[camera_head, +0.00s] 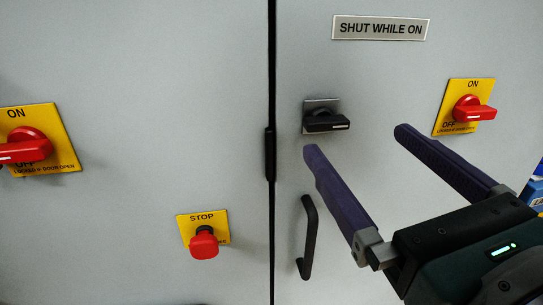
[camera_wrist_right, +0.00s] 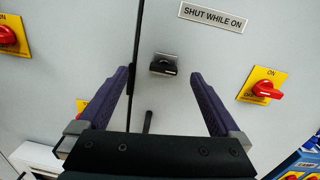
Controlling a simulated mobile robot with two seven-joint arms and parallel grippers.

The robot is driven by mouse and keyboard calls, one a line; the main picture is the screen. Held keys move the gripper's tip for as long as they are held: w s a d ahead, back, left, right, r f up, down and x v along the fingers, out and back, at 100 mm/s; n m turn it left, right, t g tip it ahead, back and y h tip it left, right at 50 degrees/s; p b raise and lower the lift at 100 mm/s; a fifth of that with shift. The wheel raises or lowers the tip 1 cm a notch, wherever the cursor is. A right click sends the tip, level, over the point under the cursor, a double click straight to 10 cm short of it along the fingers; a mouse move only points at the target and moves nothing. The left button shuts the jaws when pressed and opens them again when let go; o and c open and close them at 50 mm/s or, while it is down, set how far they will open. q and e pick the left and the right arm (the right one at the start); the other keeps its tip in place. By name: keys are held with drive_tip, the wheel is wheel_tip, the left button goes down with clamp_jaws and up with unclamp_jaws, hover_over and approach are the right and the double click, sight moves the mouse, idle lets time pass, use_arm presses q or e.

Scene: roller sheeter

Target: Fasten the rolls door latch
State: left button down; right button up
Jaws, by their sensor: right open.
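The latch (camera_head: 325,118) is a black turn handle on a grey square plate, on the right-hand grey door (camera_head: 370,80) under the "SHUT WHILE ON" sign. Its handle lies roughly level, with a white mark at the right end. My right gripper (camera_head: 355,140) is open and empty, its two purple fingers pointing at the door just below and to the right of the latch. In the right wrist view the latch (camera_wrist_right: 163,67) shows between and beyond the fingers (camera_wrist_right: 163,75), apart from them. The left gripper is not in view.
A black pull handle (camera_head: 308,237) is below the latch. A red switch (camera_head: 473,109) on a yellow plate is at right, another red switch (camera_head: 28,147) at far left. A red stop button (camera_head: 204,243) is on the left panel. A dark seam with a black hinge-like piece (camera_head: 270,155) divides the panels.

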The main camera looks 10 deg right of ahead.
sight(329, 127)
drive_tip(key=shift+m+h, duration=0.5)
drive_tip(key=shift+m, duration=0.4)
drive_tip(key=w, duration=0.3)
drive_tip(key=w+f+p, duration=0.1)
drive_tip(key=w, duration=0.2)
drive_tip(key=w+f, duration=0.1)
drive_tip(key=w, duration=0.2)
drive_tip(key=shift+w+d+f, duration=0.15)
drive_tip(key=shift+d, duration=0.05)
drive_tip(key=shift+w, duration=0.45)
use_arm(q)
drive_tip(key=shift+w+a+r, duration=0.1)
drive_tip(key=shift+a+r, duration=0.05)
use_arm(e)
drive_tip(key=c, duration=1.4)
